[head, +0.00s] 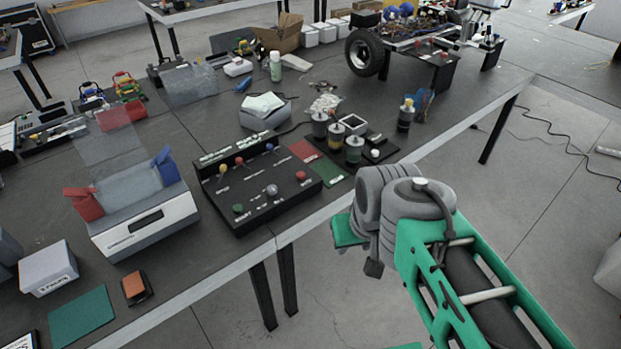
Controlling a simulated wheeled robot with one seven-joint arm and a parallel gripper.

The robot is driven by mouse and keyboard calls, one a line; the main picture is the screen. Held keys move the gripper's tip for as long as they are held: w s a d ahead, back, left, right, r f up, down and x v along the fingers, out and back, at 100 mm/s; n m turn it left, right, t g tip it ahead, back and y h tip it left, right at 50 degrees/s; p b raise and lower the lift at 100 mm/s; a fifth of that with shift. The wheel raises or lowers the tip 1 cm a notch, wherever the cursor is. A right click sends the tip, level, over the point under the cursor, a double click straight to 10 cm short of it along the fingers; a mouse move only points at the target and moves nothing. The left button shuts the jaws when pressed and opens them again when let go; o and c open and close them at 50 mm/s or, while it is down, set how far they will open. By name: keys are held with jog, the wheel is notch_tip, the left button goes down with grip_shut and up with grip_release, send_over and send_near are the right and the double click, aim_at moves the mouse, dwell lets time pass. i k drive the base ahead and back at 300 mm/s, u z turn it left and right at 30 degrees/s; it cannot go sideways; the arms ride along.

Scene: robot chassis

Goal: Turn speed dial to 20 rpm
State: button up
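A black control panel (262,215) sits near the table's front edge, left of my arm. A silver-grey round knob (271,190) is on its sloping face, with a white label beside it; this looks like the speed dial. Its pointer setting and scale are too small to read. A green button (238,208) is to its left and a red button (301,175) to its right. Yellow, red and blue levers stand behind it. My green and grey arm is at the lower right, apart from the panel. My gripper's fingers do not show.
A grey-white machine (145,222) with a clear cover and red and blue end blocks stands left of the panel. Red and green mats and a tray of capped jars (353,148) lie to its right. The space above the panel's knobs looks clear.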

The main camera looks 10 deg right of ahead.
aim_at(272, 189)
jog(key=z, duration=0.5)
jog(key=i, duration=1)
jog(key=u, duration=3.55)
jog(key=i, duration=0.5)
jog(key=z, duration=0.1)
